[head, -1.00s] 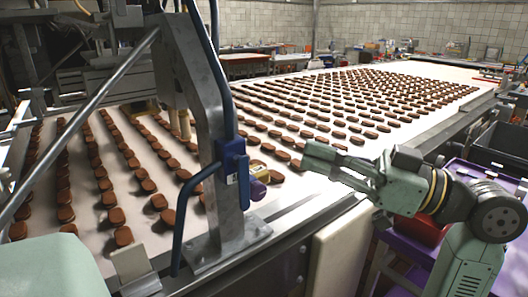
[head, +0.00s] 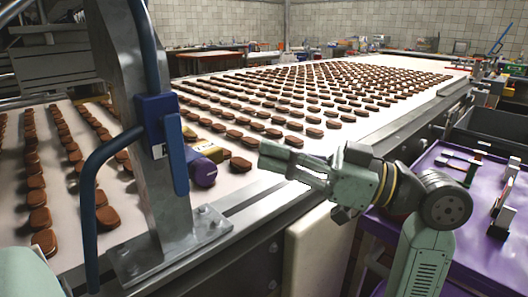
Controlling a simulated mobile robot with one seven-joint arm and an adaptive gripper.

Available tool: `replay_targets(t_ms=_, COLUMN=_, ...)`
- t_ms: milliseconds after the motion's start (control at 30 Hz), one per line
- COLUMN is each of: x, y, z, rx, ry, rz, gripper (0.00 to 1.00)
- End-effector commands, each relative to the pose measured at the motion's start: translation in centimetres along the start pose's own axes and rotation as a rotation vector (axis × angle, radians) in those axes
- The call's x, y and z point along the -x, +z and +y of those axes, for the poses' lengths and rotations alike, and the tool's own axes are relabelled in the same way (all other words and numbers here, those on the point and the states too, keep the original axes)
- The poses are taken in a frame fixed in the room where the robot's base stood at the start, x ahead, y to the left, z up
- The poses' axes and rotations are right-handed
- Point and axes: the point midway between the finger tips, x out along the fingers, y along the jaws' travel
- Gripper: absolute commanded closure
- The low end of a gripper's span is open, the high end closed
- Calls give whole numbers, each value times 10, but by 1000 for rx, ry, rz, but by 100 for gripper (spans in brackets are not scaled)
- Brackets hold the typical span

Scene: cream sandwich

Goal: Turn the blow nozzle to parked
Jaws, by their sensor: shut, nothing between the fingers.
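A grey metal post (head: 148,130) stands at the conveyor's near edge and carries a blue block (head: 156,117) with a blue bar on its right side. A yellow fitting with a purple cylindrical end (head: 201,171) sticks out to the right of the block. A bent blue tube (head: 91,200) runs down on the block's left. I cannot tell for certain which of these parts is the blow nozzle. My gripper (head: 268,154) is shut and empty. It points left toward the purple end, with a gap between them in the picture.
The conveyor (head: 283,193) carries many brown sandwich biscuits in rows. Its metal edge runs below my gripper. A purple-topped cart (head: 430,185) with tools stands at the right, with a dark crate (head: 490,130) behind it.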

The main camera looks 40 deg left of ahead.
Motion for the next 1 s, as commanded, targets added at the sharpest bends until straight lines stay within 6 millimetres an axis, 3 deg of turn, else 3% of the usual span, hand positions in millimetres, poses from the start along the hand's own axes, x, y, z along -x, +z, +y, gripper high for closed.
replay_targets(t_ms=300, x=-70, y=-3, z=-1, rx=-1, ry=-4, rz=-1, gripper=100)
replay_targets(t_ms=500, x=-102, y=-2, z=-1, rx=-1, ry=-2, rz=0, gripper=100)
replay_targets(t_ms=700, x=-115, y=-1, z=0, rx=0, ry=-1, rz=0, gripper=100)
replay_targets(t_ms=1000, x=-117, y=0, z=0, rx=0, ry=0, rz=0, gripper=100)
